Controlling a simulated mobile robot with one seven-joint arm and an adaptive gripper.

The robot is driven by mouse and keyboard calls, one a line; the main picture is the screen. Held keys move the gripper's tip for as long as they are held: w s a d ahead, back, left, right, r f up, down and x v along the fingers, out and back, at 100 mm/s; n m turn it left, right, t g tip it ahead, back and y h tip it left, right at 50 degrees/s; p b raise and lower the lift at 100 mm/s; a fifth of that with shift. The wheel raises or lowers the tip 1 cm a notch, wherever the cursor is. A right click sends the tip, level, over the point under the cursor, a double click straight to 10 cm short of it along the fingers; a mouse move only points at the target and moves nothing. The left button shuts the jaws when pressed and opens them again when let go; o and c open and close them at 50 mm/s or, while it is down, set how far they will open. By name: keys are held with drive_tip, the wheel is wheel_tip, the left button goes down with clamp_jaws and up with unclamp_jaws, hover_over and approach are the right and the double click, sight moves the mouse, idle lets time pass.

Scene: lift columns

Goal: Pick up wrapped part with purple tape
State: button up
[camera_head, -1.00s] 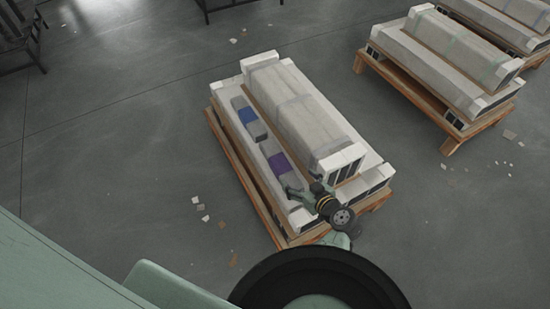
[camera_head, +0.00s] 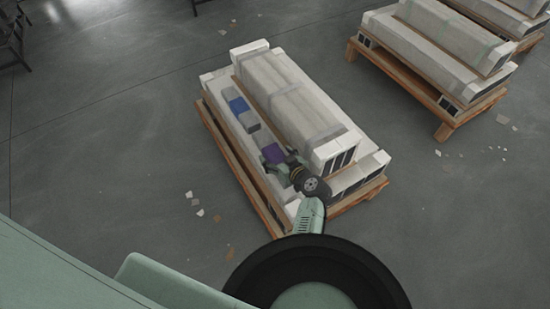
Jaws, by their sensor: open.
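The wrapped part with purple tape (camera_head: 271,152) lies on the left side of the near pallet load, on the lower white wrapped layer. Only its purple band and some grey show; my gripper and wrist hide the rest. My gripper (camera_head: 269,164) is open at the near side of the purple band. I cannot tell whether it touches the part. A second grey wrapped part with blue tape (camera_head: 238,105) lies just beyond it in the same row.
A long, taller wrapped column (camera_head: 285,90) stands close along the right of the small parts. The load sits on a wooden pallet (camera_head: 231,163). Another loaded pallet (camera_head: 405,82) stands at upper right. Paper scraps (camera_head: 199,212) lie on otherwise open floor at left.

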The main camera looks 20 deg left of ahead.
drive_tip(key=c, duration=1.8)
